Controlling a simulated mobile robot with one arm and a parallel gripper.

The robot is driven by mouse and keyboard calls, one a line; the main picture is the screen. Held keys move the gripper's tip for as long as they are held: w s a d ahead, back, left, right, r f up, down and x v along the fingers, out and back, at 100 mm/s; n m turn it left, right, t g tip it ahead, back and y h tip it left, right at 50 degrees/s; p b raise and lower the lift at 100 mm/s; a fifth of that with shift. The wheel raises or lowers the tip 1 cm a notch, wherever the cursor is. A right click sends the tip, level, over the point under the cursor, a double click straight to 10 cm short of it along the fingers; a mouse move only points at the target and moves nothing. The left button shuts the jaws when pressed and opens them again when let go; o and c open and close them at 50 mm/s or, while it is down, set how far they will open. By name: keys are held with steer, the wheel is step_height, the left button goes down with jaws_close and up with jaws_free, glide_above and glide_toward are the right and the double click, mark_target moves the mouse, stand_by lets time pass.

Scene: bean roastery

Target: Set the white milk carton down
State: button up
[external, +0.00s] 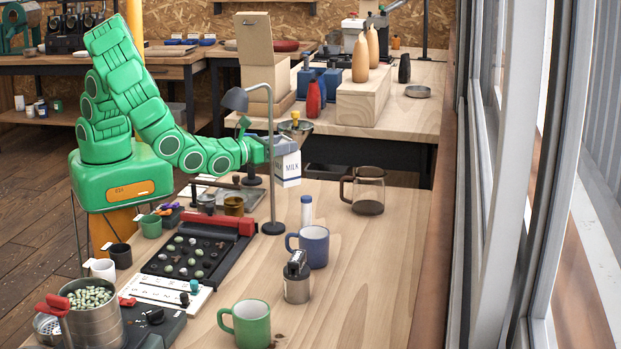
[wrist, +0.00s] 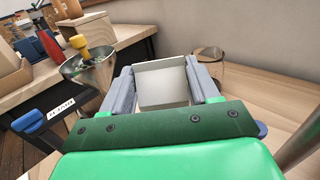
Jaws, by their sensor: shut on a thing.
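The white milk carton (external: 288,170), marked MILK, is upright near the far edge of the wooden bench. My gripper (external: 283,147) is shut on its top part from the left. In the wrist view my gripper (wrist: 164,84) has one grey finger on each side of the carton (wrist: 163,85), seen from above. The carton's base shows close to the bench top (external: 345,250); I cannot tell whether it touches. The upper part of the carton is partly hidden by the fingers.
A glass coffee pot (external: 367,188) stands right of the carton. A grey lamp (external: 271,150) rises just in front of it. A metal funnel with a yellow knob (wrist: 87,63) is close on the left. A blue mug (external: 313,246) and green mug (external: 250,324) stand nearer; bench space on the right is clear.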

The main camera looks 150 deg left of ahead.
mark_target(278, 170)
steer(key=shift+f, duration=3.55)
steer(key=shift+f, duration=0.65)
steer(key=o, duration=1.3)
steer(key=shift+f, duration=0.1)
steer(key=shift+r, duration=0.55)
steer(key=shift+d+r, duration=0.2)
steer(key=d, duration=1.1)
steer(key=shift+d, duration=0.3)
